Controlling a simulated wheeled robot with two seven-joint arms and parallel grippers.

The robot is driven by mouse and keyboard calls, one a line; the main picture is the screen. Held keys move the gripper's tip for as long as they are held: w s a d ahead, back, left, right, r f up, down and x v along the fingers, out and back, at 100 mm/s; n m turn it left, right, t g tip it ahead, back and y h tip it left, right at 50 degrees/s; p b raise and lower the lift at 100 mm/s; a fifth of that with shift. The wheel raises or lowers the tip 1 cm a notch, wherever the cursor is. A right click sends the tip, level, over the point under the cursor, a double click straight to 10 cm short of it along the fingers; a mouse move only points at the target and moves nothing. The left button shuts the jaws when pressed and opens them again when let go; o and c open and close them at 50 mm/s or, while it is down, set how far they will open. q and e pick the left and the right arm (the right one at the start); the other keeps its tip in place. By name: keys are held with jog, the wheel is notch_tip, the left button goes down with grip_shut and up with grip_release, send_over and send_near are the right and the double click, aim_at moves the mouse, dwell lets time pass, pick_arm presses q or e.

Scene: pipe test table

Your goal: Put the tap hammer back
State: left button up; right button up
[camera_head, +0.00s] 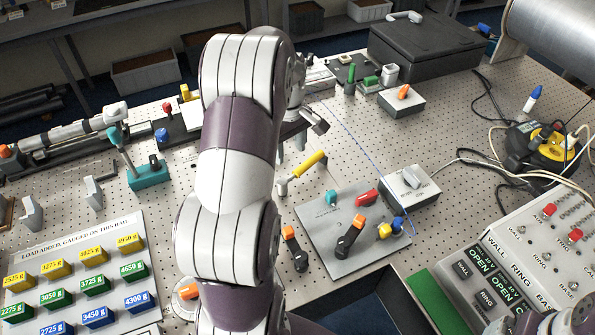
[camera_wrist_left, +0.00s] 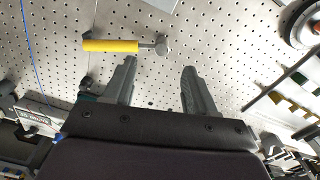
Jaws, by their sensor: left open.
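The tap hammer, with a yellow handle (camera_head: 309,165) and a grey metal head, lies on the perforated table just right of my left arm. It also shows in the left wrist view (camera_wrist_left: 110,46), with its head to the right of the handle. My left gripper (camera_wrist_left: 159,68) is open and empty. In that view its two fingers point toward the hammer, with the head just beyond the gap. In the head view, my arm hides most of the left gripper (camera_head: 291,147), which is just above the hammer. My right gripper is not in view.
A grey plate with levers (camera_head: 341,252) lies in front of the hammer. A teal stand (camera_head: 149,175) and a weight board (camera_head: 132,240) are at left. A black case (camera_head: 424,50) stands at the back. Cables and a white control panel (camera_head: 520,232) are at right.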

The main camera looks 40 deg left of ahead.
pick_arm(q)
jog(key=s+d+m, duration=0.3)
jog(key=d+m, duration=0.2)
jog(key=d, duration=0.2)
jog(key=s+d+f+m, duration=0.1)
jog(key=s+d+m, duration=0.3)
jog(key=d, duration=0.3)
jog(key=s+d+m+t, duration=0.1)
jog(key=s+d+m, duration=0.3)
jog(key=d+m, duration=0.2)
jog(key=shift+s+d+f+m, duration=0.2)
jog(key=shift+d+f+m, duration=0.15)
jog(key=shift+d, duration=0.3)
